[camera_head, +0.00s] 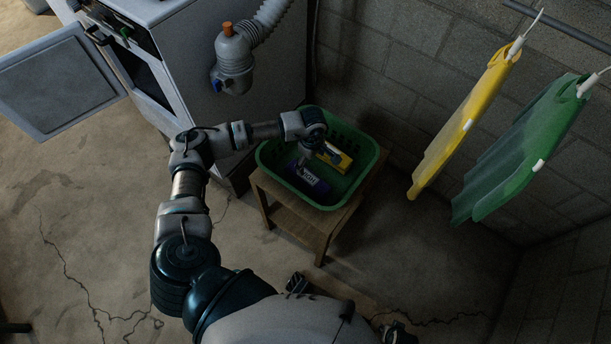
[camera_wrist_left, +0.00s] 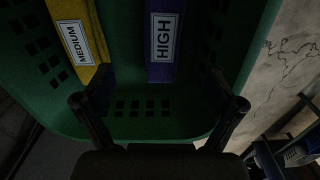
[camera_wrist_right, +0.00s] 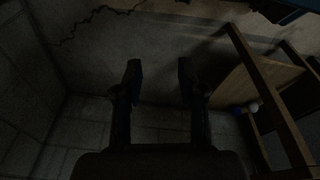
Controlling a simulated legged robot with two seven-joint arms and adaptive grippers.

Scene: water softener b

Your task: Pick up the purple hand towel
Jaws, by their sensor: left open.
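The purple hand towel (camera_head: 311,184), with a white label, lies in the green basket (camera_head: 347,198). In the left wrist view the towel (camera_wrist_left: 163,68) is labelled HIGH and lies ahead of and between the fingers. My left gripper (camera_wrist_left: 158,88) is open, with one finger on each side of the towel's line and no visible grip on it. In the head view my left arm reaches over the basket and its wrist partly covers the inside. My right gripper (camera_wrist_right: 160,72) is open and empty, facing bare floor and wall.
A yellow towel labelled MEDIUM (camera_wrist_left: 80,42) lies beside the purple one. The basket stands on a small wooden table (camera_head: 300,221).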

